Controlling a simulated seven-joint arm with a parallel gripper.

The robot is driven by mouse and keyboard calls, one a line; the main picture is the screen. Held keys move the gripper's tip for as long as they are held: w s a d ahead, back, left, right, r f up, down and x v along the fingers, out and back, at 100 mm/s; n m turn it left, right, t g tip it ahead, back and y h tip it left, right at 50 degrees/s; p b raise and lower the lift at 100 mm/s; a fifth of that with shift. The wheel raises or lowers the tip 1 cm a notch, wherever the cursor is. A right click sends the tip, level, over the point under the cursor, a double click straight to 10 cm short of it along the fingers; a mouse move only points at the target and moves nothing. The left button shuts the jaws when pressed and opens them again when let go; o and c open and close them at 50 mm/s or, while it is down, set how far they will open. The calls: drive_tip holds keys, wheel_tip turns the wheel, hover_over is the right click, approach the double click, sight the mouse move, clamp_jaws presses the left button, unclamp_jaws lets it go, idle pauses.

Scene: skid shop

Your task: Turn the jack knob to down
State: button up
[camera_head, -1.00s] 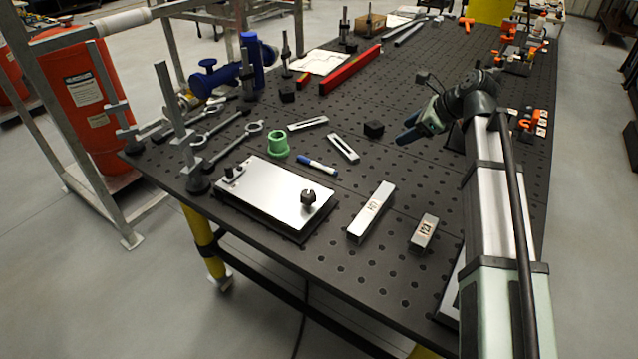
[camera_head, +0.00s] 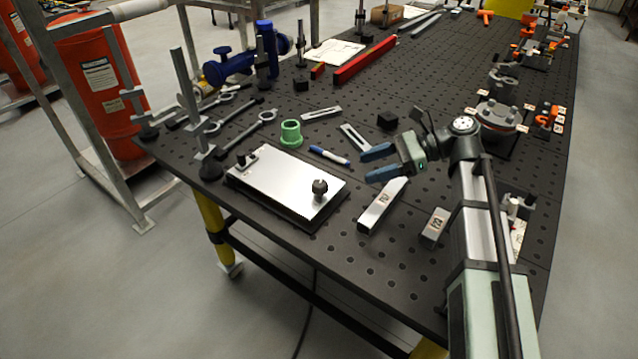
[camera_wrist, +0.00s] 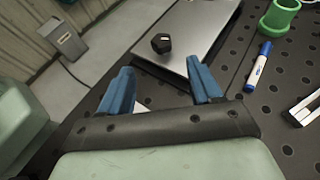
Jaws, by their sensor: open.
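The jack knob is a small dark knob (camera_head: 320,187) standing on the front right corner of a flat silver plate (camera_head: 285,178) on the black perforated table. In the wrist view the knob (camera_wrist: 161,43) shows ahead, between and beyond my fingertips. My gripper (camera_head: 370,164) has two blue fingers spread apart with nothing between them. It hangs over the table to the right of the plate, apart from the knob. The fingers also show in the wrist view (camera_wrist: 160,80). I cannot read any marking for the knob's position.
A steel block (camera_head: 382,205) lies below my gripper, and a smaller block (camera_head: 436,224) is to its right. A blue and white marker (camera_head: 329,156), a green ring (camera_head: 291,134) and slotted bars (camera_head: 354,138) lie behind the plate. Upright clamps (camera_head: 200,120) stand at the left.

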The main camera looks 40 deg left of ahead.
sight(322, 182)
drive_tip(key=x, duration=1.3)
drive_tip(key=shift+s+a+f, duration=0.2)
drive_tip(key=shift+f, duration=0.05)
drive_tip(key=shift+c, duration=0.3)
drive_tip(key=c, duration=0.9)
drive_tip(key=shift+w+a, duration=0.1)
